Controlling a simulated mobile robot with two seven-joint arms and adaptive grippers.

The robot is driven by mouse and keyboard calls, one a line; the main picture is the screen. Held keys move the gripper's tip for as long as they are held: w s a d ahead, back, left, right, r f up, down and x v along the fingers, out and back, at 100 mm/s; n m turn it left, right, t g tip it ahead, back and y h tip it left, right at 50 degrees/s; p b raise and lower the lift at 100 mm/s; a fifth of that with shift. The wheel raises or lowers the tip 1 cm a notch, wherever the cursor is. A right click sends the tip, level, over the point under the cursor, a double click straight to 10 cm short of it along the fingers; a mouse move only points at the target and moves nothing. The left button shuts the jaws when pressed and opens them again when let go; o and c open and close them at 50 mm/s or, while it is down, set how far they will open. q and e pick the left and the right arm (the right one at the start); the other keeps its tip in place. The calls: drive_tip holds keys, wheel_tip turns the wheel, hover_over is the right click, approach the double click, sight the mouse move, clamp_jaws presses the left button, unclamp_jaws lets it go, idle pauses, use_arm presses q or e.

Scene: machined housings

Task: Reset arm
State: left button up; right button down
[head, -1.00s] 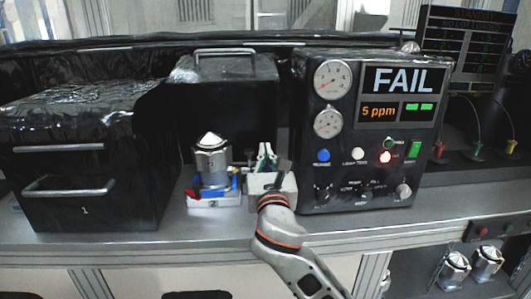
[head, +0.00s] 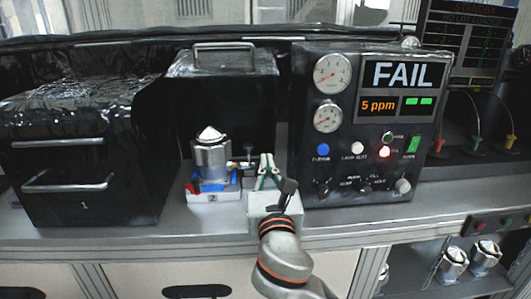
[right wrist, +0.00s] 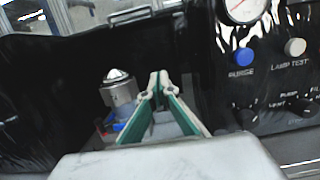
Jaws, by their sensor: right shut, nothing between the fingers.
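My right gripper (head: 266,158) stands in front of the bench unit, left of the test panel. Its green-lined fingers are drawn together at the tips with nothing between them; they also show in the right wrist view (right wrist: 158,78). A silver machined housing (head: 211,160) with a white conical top stands upright in a white fixture marked 2 (head: 213,197), just left of the gripper and apart from it. The housing also shows in the right wrist view (right wrist: 118,90), left of the fingers. My left gripper is not in view.
The black test panel (head: 362,120) shows FAIL, 5 ppm and a lit red lamp. A black cabinet marked 1 (head: 85,155) with protruding handles stands at left. More housings (head: 455,258) sit on a lower shelf at right. The grey bench front (head: 120,240) is clear.

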drive_tip(key=s, duration=0.5)
drive_tip(key=s+d+f+m+g+y, duration=0.15)
drive_tip(key=f+m, duration=0.25)
drive_tip(key=f, duration=0.5)
drive_tip(key=s+d+f+m+g, duration=0.15)
drive_tip(key=f+m, duration=0.25)
drive_tip(key=f, duration=0.6)
drive_tip(key=s+d+f+m+g+y, duration=0.1)
drive_tip(key=f+m+g, duration=0.3)
drive_tip(key=f, duration=0.5)
drive_tip(key=s+d+f+m+g, duration=0.1)
drive_tip(key=s+d+f+m, duration=0.5)
drive_tip(key=s+f+m, duration=0.3)
drive_tip(key=s+d+f+m+g, duration=0.1)
drive_tip(key=s+d+f+m, duration=0.6)
drive_tip(key=s+f+m, duration=0.2)
wheel_tip(320, 180, down, 4)
drive_tip(key=shift+s+f+m, duration=0.1)
drive_tip(key=shift+s+m, duration=0.2)
drive_tip(key=shift+m, duration=0.7)
